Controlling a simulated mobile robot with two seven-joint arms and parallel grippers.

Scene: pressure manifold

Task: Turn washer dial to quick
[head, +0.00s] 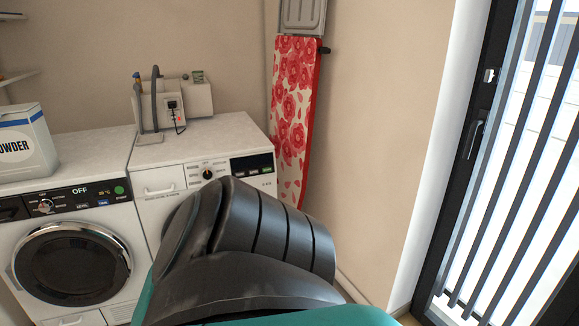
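Two white front-loading machines stand side by side at the left. The left machine (14,239) has a round dark door, a dial (45,206) on its black panel and a display reading OFF. The right machine (160,208) has a black dial (207,174) on its white panel and a dark display beside it. I cannot tell from labels which one is the washer, and the dial markings are too small to read. A black and teal part of my own body covers the front of the right machine. No gripper fingers show.
A powder box (27,143) stands on the left machine. A pressure device with hoses (172,102) sits on the right machine. A floral ironing board (293,110) leans on the back wall. A barred glass door (500,170) is at the right.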

